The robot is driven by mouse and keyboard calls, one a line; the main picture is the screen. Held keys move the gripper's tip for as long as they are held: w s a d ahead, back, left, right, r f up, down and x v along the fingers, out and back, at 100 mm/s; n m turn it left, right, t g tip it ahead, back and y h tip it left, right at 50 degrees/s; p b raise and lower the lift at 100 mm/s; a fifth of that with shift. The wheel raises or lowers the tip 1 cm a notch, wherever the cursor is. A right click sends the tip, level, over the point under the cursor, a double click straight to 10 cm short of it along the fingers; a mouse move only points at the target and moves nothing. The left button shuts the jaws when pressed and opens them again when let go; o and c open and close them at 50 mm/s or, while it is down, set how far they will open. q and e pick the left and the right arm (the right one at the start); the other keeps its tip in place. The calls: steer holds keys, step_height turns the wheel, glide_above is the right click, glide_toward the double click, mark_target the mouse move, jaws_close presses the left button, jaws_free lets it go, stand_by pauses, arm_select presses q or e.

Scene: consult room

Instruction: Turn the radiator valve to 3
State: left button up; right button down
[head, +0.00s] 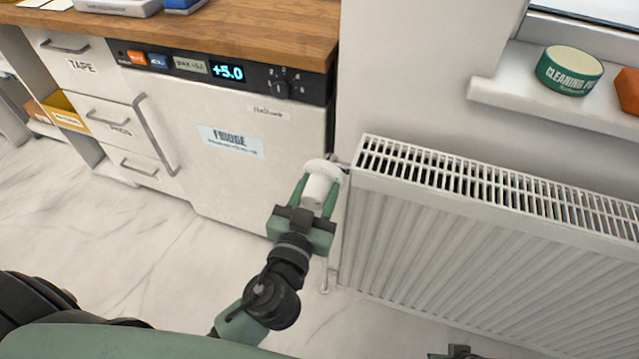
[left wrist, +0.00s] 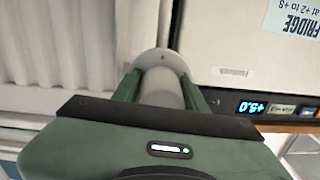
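The radiator valve (head: 321,182) is a white knob at the upper left end of the white radiator (head: 440,235). My left gripper (head: 318,190) has its green fingers on either side of the knob and appears shut on it. In the left wrist view the valve (left wrist: 160,85) lies between the two fingers, with a wider white collar beyond the fingertips. A small dark mark shows on the collar; no numbers can be read, so the setting cannot be told. A piece of my right gripper (head: 455,352) shows at the bottom edge, mostly cut off.
A white fridge (head: 240,185) with a lit display stands left of the valve, under a wooden counter (head: 230,30). Drawers (head: 120,125) are further left. A windowsill (head: 515,85) with a green tin (head: 568,72) is above the radiator. The marble floor in front is clear.

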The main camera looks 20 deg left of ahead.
arm_select(q)
steer(key=shift+c, duration=1.3)
